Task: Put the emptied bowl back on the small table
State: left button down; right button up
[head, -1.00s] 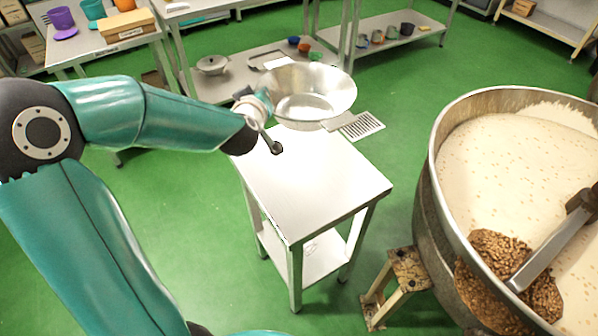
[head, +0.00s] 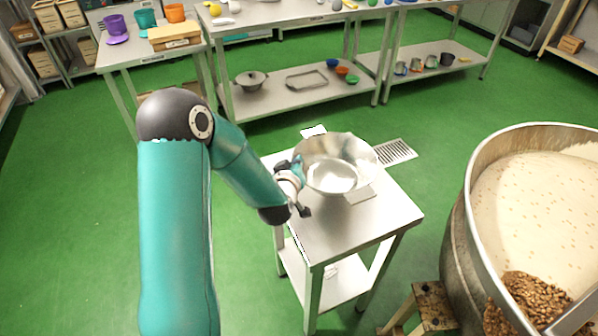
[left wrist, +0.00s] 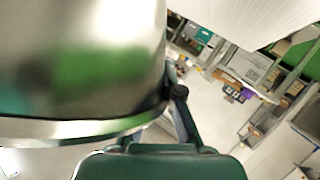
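The shiny metal bowl (head: 335,163) is upright over the far part of the small table (head: 345,240), and its inside looks empty. I cannot tell whether its base touches the tabletop. My left gripper (head: 294,174) is at the bowl's left rim and appears shut on it. In the left wrist view the bowl (left wrist: 80,60) fills the upper left, blurred and very close, beside a dark gripper finger (left wrist: 182,105). The fingertips are largely hidden by the bowl. My right gripper is in neither view.
The big kettle (head: 455,235) of pale nougat with nuts stands at the right, with a wooden stool (head: 432,305) beside it. A flat grey piece (head: 360,194) shows near the bowl. The table's near half is bare. Steel shelving (head: 300,95) stands behind.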

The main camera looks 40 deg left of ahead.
pick_arm(q)
notch_tip(320, 180, down, 3)
jog(key=shift+w+a+r, duration=0.1)
jog(key=shift+r, duration=0.05)
jog(key=c, duration=1.8)
grip_release()
jog(key=o, duration=0.5)
